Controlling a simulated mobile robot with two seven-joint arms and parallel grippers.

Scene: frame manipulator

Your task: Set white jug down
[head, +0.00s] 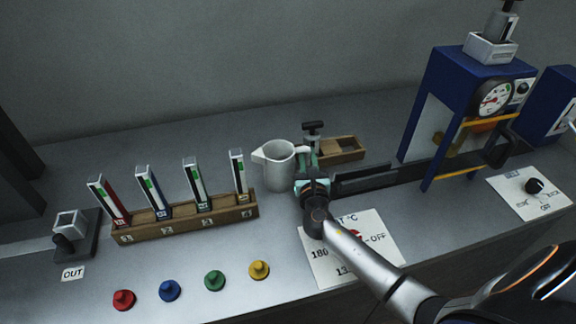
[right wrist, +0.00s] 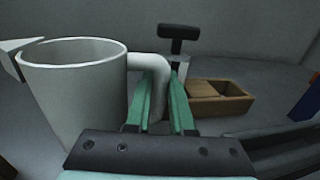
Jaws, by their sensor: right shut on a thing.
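The white jug (head: 279,166) is upright near the middle of the grey bench in the head view, its spout to the left and its handle to the right. It also shows large at the left of the right wrist view (right wrist: 76,85). My right gripper (head: 308,168) is shut on the jug's handle, with its green fingers (right wrist: 160,100) on either side of it. I cannot tell whether the jug's base touches the bench. My left gripper is not in view.
A wooden rack (head: 185,222) with several coloured holders stands left of the jug. A wooden box (head: 345,149) and a black-handled tool (head: 312,130) are close behind the gripper. A blue press (head: 467,85) stands at right. Several coloured knobs (head: 214,281) line the front.

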